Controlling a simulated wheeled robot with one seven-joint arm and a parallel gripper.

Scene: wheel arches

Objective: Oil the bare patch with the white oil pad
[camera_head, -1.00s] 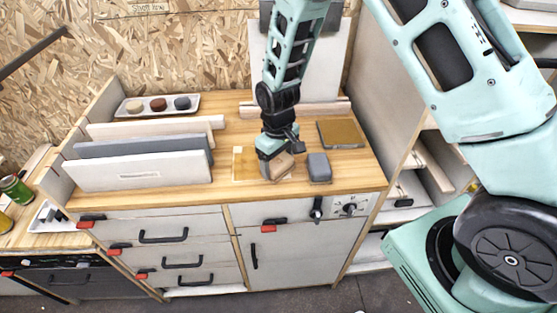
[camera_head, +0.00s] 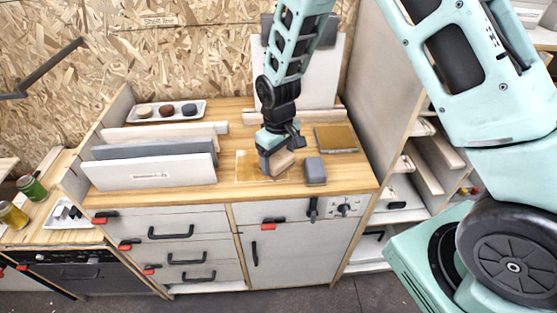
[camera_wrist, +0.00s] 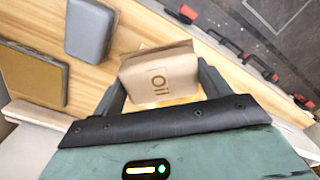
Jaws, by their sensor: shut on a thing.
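My gripper (camera_head: 274,163) is shut on the oil pad (camera_head: 283,160), a light tan block. In the wrist view the oil pad (camera_wrist: 158,75) carries the word "Oil" and sits between the fingers. The bare patch (camera_head: 247,170) is a pale-edged square on the wooden worktop. The gripper and pad are over its right part and hide some of it. I cannot tell whether the pad touches the wood. A strip of the patch shows yellowish beneath the gripper in the wrist view (camera_wrist: 172,101).
A grey block (camera_head: 315,171) stands just right of the pad, with a brown-topped board (camera_head: 336,138) behind it. Upright panels (camera_head: 150,173) stand at left. A white tray (camera_head: 160,117) with round pads lies at the back. A tall side panel (camera_head: 385,100) bounds the right.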

